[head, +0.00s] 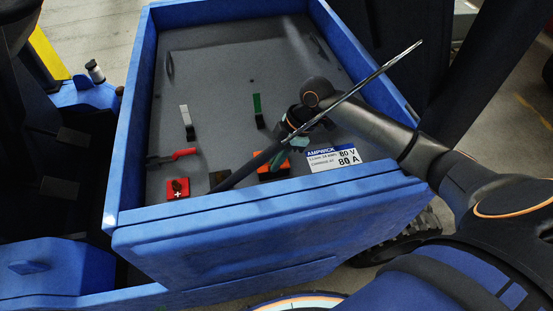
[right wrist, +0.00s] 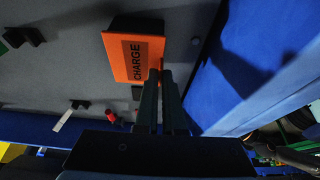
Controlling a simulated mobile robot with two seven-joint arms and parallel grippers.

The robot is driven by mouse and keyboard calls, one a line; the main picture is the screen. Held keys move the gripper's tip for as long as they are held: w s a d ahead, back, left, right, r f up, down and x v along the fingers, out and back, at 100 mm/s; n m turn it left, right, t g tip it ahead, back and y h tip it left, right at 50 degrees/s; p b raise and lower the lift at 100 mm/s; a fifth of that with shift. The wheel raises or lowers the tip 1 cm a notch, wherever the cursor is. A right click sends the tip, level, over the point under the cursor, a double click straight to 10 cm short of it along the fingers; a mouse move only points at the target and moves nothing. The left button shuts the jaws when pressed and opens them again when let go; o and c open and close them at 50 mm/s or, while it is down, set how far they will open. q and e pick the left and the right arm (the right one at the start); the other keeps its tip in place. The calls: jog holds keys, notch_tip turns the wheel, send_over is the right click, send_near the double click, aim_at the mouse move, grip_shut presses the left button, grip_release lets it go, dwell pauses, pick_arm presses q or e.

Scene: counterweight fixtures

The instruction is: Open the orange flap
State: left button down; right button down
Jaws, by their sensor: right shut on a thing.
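The orange flap (head: 273,173) is low in the blue-walled bay, near its front wall, and partly hidden by my right gripper in the head view. In the right wrist view the orange flap (right wrist: 120,58) is a flat plate with a dark CHARGE label, and a dark housing shows behind it. My right gripper (head: 290,152) reaches down over it. In the right wrist view the fingertips of this gripper (right wrist: 160,72) are close together at the flap's edge and shut on it. I cannot tell how far the flap is open. No left gripper can be made out.
A rod (head: 365,83) slants across the bay in front of my right gripper. A battery label (head: 333,159) is to the right. A red-handled lever (head: 183,154), a red block (head: 178,188), a white-tipped lever (head: 185,115) and a green-tipped lever (head: 257,104) stand around. The blue front wall (head: 270,205) is close.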

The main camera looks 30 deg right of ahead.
aim_at(268, 167)
jog(key=shift+r, duration=0.1)
dwell(0.3)
jog(key=shift+w+d+r+m+g+y, duration=0.15)
jog(key=shift+w+r+g+y, duration=0.2)
jog(key=shift+g, duration=0.35)
jog(key=shift+w+r+m+g+y, duration=0.15)
jog(key=shift+w+r+g, duration=0.2)
jog(key=shift+r+g, duration=0.25)
jog(key=shift+w+d+r+g, duration=0.15)
jog(key=shift+w+g, duration=0.15)
jog(key=shift+g, duration=0.4)
jog(key=shift+w+d+r+m+g+y+b, duration=0.1)
jog(key=shift+w+r+m+g+y+b, duration=0.2)
jog(key=shift+g+b, duration=0.3)
jog(key=shift+w+d+r+m+g+y+b, duration=0.15)
jog(key=shift+w+g+y+b, duration=0.2)
jog(key=shift+g+b, duration=0.25)
